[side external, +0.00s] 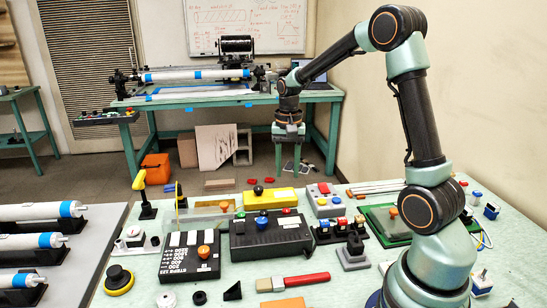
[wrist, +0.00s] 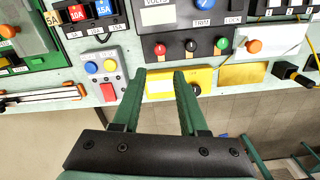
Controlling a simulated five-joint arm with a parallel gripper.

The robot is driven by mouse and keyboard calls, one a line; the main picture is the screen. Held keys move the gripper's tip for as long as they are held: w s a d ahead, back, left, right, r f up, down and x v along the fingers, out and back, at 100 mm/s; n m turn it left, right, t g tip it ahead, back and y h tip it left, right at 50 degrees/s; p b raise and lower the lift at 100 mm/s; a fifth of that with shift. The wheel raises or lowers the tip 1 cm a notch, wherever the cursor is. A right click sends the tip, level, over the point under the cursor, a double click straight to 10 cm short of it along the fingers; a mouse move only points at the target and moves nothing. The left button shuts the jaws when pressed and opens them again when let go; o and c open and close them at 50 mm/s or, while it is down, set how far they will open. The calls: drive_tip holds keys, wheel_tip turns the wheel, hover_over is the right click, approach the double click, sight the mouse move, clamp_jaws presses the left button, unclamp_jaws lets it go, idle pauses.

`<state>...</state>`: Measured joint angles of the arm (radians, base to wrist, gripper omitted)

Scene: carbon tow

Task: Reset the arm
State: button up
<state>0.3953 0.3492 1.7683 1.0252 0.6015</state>
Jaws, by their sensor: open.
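My arm arches up from its base and bends over, so that my gripper (side external: 287,170) points down above the far edge of the pale green bench (side external: 225,278). In the wrist view my gripper (wrist: 158,74) has its two green fingers apart, with nothing between them. Beyond the fingertips in that view are a yellow box (wrist: 163,84) and a grey button box (wrist: 104,72). In the side view the yellow box (side external: 270,199) and the grey button box (side external: 326,200) sit on the bench below my gripper. I cannot tell the exact height of the gap.
A black control box (side external: 268,238) and a black STRIPS box (side external: 190,262) stand nearer the front. A red-handled brush (side external: 300,282) lies in front. White rollers (side external: 40,211) rest on a grey table at left. A workbench with a roller machine (side external: 195,75) stands behind.

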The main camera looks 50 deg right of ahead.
drive_tip(key=s+a+r+n+t, duration=0.2)
drive_tip(key=s+a+r+n, duration=0.3)
drive_tip(key=a, duration=0.3)
drive_tip(key=s+a+r+n+t, duration=0.3)
drive_tip(key=s+a+r+n, duration=0.2)
drive_tip(key=a, duration=0.3)
drive_tip(key=shift+s+n+t, duration=0.2)
drive_tip(key=shift+n+t, duration=0.1)
drive_tip(key=shift+n, duration=0.4)
drive_tip(key=shift+a+r, duration=0.1)
drive_tip(key=shift+r, duration=0.05)
idle(0.4)
